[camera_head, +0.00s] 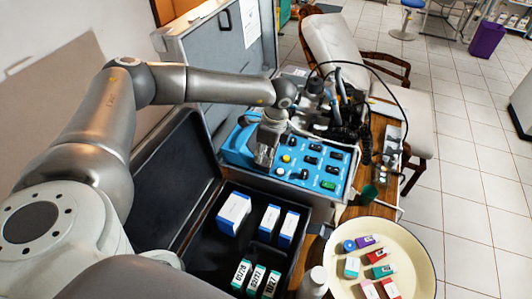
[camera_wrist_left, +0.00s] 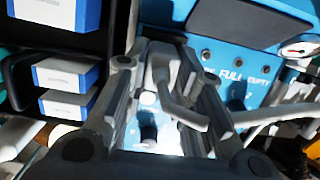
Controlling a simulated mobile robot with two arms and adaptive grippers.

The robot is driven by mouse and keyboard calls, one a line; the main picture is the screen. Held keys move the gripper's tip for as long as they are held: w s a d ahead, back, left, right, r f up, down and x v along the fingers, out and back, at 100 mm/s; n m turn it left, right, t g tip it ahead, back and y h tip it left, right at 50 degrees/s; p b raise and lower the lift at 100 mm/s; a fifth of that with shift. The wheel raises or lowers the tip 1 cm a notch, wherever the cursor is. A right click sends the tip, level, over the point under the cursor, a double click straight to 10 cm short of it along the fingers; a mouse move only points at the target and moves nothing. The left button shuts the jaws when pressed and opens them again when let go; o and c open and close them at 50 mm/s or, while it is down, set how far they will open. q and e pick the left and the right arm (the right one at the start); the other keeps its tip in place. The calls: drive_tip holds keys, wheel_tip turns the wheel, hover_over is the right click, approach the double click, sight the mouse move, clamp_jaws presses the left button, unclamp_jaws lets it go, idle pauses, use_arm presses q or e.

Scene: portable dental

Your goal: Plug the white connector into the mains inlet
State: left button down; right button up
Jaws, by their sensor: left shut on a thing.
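My left gripper (camera_head: 265,155) is low over the left part of the blue unit's switch panel (camera_head: 312,160). In the left wrist view its fingers (camera_wrist_left: 163,72) close around the white connector (camera_wrist_left: 160,66), with a pale cable (camera_wrist_left: 185,115) running from it down and to the right. In the head view the gripper hides the connector. The blue panel (camera_wrist_left: 225,58) lies just beyond the fingertips in the wrist view. I cannot make out the mains inlet, or whether the connector touches the panel. My right gripper is not in view.
An open black case (camera_head: 232,255) with white-and-blue boxes (camera_head: 233,213) stands left of the panel. A round cream tray (camera_head: 420,255) with small coloured boxes is at the lower right. Black hoses and handpieces (camera_head: 345,105) crowd the unit's back. Tiled floor lies right.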

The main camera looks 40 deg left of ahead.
use_arm(q)
drive_tip(key=shift+f, duration=0.35)
drive_tip(key=c, duration=1.1)
unclamp_jaws()
drive_tip(key=shift+c, duration=0.2)
drive_tip(key=shift+r, duration=0.15)
wheel_tip(320, 180, up, 12)
drive_tip(key=d, duration=0.1)
drive_tip(key=shift+w+d+f, duration=0.2)
drive_tip(key=shift+d, duration=0.2)
